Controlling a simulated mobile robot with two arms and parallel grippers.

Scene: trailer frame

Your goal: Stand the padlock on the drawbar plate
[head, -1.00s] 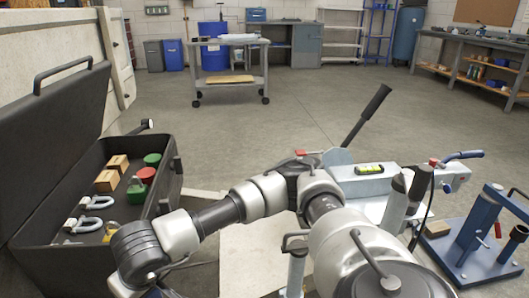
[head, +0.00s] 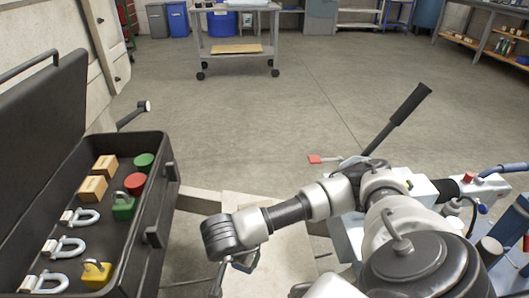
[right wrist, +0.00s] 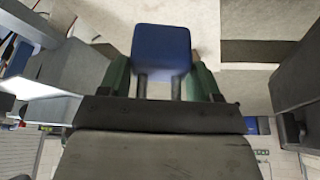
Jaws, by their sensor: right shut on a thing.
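A blue padlock (right wrist: 160,48) is held in the right wrist view, its body away from the palm and its two grey shackle legs between the green fingers. My right gripper (right wrist: 160,85) is shut on it. In the head view my right arm reaches left and the gripper (head: 238,264) hangs low, mostly hidden behind the wrist. The drawbar (head: 345,242), a pale grey metal piece, lies to the right of the gripper and is largely covered by my arm; its plate cannot be clearly made out. My left gripper is not in view.
An open black case (head: 150,225) at left holds a green padlock (head: 123,206), a yellow padlock (head: 96,272), shackles and wooden blocks. A black-handled lever (head: 395,120) rises behind the drawbar. A blue stand (head: 515,225) is at right. Open floor lies beyond.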

